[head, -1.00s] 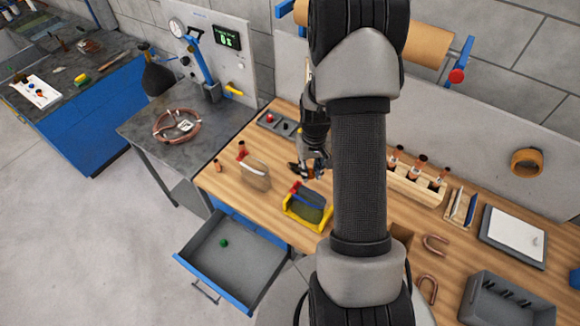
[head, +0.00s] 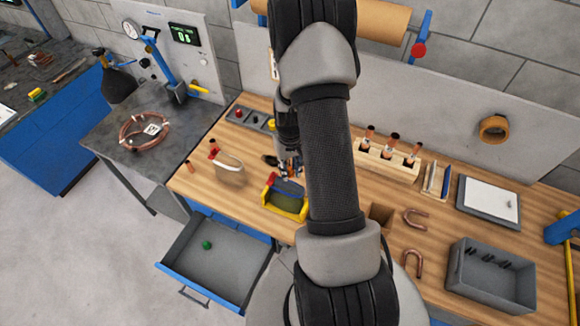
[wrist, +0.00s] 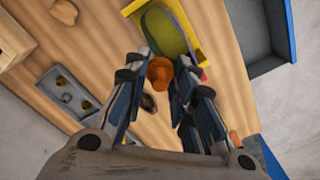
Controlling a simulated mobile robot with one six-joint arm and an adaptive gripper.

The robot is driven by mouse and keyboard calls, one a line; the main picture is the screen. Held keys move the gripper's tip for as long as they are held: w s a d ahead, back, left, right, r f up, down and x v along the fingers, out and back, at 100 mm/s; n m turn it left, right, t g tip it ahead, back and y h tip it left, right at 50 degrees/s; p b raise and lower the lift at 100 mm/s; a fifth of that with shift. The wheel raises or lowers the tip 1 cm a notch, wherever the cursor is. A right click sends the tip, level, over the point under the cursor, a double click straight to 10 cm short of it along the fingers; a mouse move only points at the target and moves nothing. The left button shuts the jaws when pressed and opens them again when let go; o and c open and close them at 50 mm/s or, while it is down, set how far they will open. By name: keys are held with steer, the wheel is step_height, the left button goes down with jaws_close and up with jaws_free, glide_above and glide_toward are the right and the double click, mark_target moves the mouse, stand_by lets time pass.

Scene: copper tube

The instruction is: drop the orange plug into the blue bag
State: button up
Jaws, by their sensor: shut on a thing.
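The orange plug (wrist: 160,72) sits between my fingertips in the wrist view. My gripper (wrist: 160,80) is shut on it. In the head view my gripper (head: 287,172) is above the bench, at the back edge of a yellow holder (head: 284,212). The bag (head: 284,198) stands in this holder; it looks blue at its upper edge and olive lower down. In the wrist view the olive inside of the bag (wrist: 165,32) shows just beyond the plug. My arm hides the bench behind and to the right of the gripper.
A clear bag with a red clip (head: 230,170) stands left of the holder. A dark tray (head: 250,118) is behind. An open drawer (head: 215,255) with a green ball (head: 207,245) juts out in front. A wooden rack (head: 388,160) with copper pieces stands right.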

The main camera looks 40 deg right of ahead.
steer(key=o, duration=0.7)
steer(key=shift+o, duration=0.2)
steer(key=shift+r, duration=0.1)
step_height(320, 180, up, 12)
stand_by(0.4)
